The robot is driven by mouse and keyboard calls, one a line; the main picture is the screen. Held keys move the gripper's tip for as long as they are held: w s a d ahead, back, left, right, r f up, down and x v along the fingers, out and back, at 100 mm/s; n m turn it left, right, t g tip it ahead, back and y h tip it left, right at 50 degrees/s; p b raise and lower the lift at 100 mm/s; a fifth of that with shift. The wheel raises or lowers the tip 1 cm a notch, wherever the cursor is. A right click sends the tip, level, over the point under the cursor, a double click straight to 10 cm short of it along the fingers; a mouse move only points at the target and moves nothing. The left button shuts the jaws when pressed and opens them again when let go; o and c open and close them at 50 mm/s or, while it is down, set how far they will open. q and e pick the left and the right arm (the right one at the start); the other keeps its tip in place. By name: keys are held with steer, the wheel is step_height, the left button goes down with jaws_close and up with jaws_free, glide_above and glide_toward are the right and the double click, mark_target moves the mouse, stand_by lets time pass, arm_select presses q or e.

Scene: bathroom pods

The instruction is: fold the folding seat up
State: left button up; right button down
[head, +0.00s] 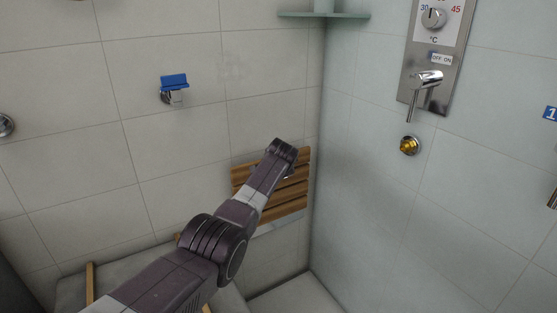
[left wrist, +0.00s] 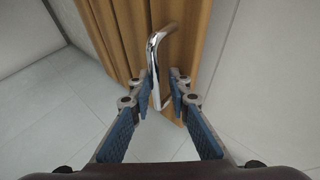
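The folding seat (head: 291,198) is a panel of light-brown wooden slats, low at the left tiled wall near the corner. My left arm crosses in front of it, and its gripper is hidden in the head view. In the left wrist view the slats (left wrist: 190,42) run steeply up the picture. A bent chrome handle (left wrist: 155,52) stands out from them. My left gripper (left wrist: 163,84) has its blue-padded fingers on either side of the handle, with a gap visible on the right side. I cannot tell whether the left finger touches it. My right gripper is in neither view.
A blue-topped holder (head: 174,82) sticks out of the left wall. A shower control panel (head: 436,50) with a lever and a brass fitting (head: 409,146) are on the right wall. A glass shelf (head: 324,15) spans the corner above. The floor (head: 292,297) below the seat looks clear.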

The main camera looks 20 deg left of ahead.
arm_select(q)
steer(key=v, duration=1.1)
steer(key=shift+s+r, duration=0.1)
